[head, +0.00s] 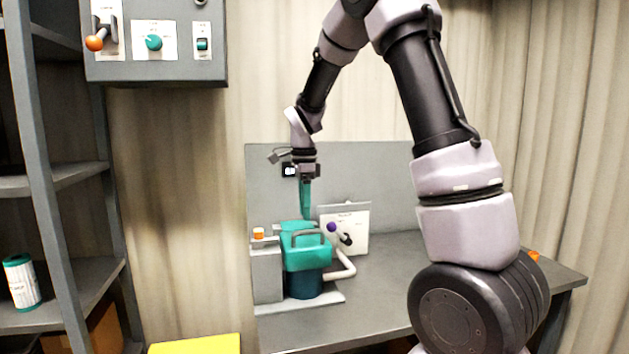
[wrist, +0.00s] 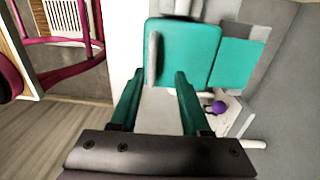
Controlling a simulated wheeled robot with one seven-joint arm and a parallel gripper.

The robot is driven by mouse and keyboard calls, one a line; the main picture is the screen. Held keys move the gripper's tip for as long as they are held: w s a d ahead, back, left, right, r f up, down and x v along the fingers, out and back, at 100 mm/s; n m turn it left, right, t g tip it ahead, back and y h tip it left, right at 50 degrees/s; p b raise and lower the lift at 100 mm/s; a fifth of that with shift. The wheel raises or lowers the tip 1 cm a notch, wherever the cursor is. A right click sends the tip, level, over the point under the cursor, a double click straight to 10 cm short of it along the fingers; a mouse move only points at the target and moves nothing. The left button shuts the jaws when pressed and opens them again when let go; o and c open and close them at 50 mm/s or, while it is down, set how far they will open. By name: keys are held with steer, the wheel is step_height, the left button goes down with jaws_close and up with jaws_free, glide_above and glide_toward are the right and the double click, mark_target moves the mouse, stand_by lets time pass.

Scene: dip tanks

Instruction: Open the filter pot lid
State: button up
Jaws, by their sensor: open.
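The filter pot (head: 304,285) stands on the bench, with a dark blue-green round body. Its blocky teal lid (head: 306,259) sits down on top, with a grey bar handle (head: 308,233). My gripper (head: 306,216) points down over the lid, with its teal fingertips just above the lid in the picture. I cannot tell how much height separates the fingertips from the handle. Nothing is held.
A grey box with an orange button (head: 258,233) stands left of the pot. A purple knob (head: 332,227), a pale pipe (head: 341,270) and a white panel (head: 349,230) are close on the right. A shelf (head: 62,250) stands left.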

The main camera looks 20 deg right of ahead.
mark_target(307, 232)
steer(key=f, duration=0.1)
steer(key=s+f+t, duration=0.2)
steer(key=f, duration=0.1)
steer(key=shift+r+t, duration=0.35)
steer(key=shift+t, duration=0.05)
steer(key=s+d+r+n, duration=0.1)
steer(key=s+r, duration=0.3)
steer(key=r, duration=0.8)
steer(key=shift+n+y, duration=0.3)
steer(key=shift+n, duration=0.1)
steer(key=shift+r, duration=0.1)
